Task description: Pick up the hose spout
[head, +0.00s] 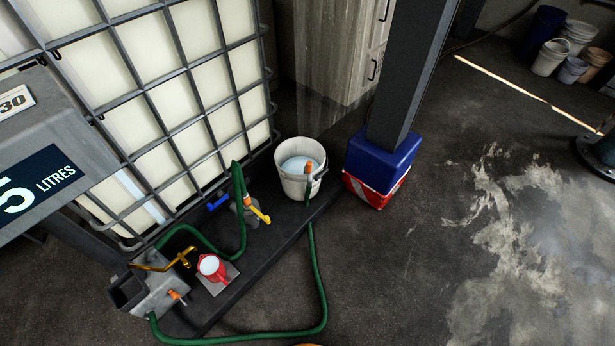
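An orange hose spout (309,168) hangs at the near right rim of a white bucket (292,185). A green hose (318,270) appears to run from it down to the floor and loop left towards a grey metal box (156,291). The bucket holds something pale, and the spout's far end is hard to make out against it. Neither of my grippers is in view.
A caged white tank (160,100) stands at left behind a dark platform (262,262). A post with a blue-red base (378,170) stands right.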

